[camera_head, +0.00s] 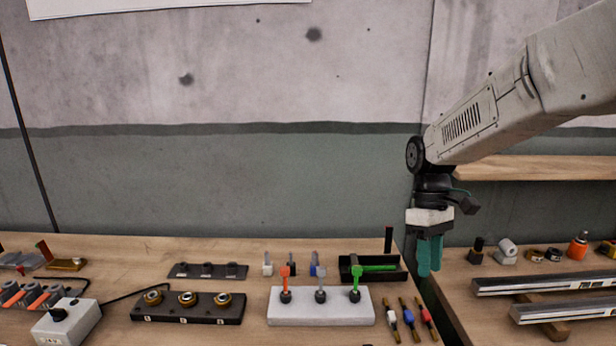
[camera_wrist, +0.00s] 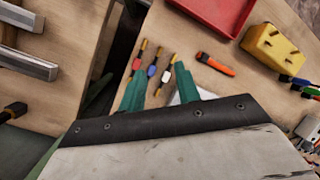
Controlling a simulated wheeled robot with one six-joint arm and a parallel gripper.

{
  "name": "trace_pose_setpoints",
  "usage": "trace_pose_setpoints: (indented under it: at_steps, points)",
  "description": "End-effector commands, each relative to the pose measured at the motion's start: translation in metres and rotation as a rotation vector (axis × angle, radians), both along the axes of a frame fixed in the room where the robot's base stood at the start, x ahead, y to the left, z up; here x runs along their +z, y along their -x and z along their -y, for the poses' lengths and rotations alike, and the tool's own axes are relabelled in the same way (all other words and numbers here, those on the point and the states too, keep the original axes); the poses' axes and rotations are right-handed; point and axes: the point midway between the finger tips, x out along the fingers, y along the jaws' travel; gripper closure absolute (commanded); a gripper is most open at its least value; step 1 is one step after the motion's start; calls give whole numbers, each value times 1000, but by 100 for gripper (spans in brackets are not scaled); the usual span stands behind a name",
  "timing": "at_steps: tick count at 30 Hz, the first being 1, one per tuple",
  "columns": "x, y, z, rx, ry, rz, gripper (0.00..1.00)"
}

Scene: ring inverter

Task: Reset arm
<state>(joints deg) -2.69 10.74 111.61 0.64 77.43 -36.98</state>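My gripper (camera_head: 430,272) hangs pointing down at the right end of the workbench, near the gap between two tables. Its two teal fingers are apart in the wrist view (camera_wrist: 158,72), with nothing held between them. Below and beyond the fingers, several small screwdrivers with white, blue and red bands (camera_head: 408,312) lie on the table; they also show in the wrist view (camera_wrist: 152,70). My arm reaches in from the upper right of the head view.
A white block with coloured levers (camera_head: 320,318), a black base with brass rings (camera_head: 187,317) and a black tray with a green tool (camera_head: 372,276) stand left of my gripper. Metal rails (camera_head: 545,283) lie on the right table. A red tray (camera_wrist: 212,14) shows in the wrist view.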

Motion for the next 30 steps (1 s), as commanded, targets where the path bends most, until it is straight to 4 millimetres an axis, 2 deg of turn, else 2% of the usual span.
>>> trace_pose_setpoints:
  at_steps: [1, 9, 18, 24, 30]
  points:
    - [9, 17, 2, -59, 21, 22, 67]
    - [34, 103, 11, -378, 107, 128, 67]
    - [41, 188, 18, -620, 133, 255, 67]
    - [40, 232, 21, -677, 113, 345, 67]
    - [47, 250, 23, -688, 87, 419, 67]
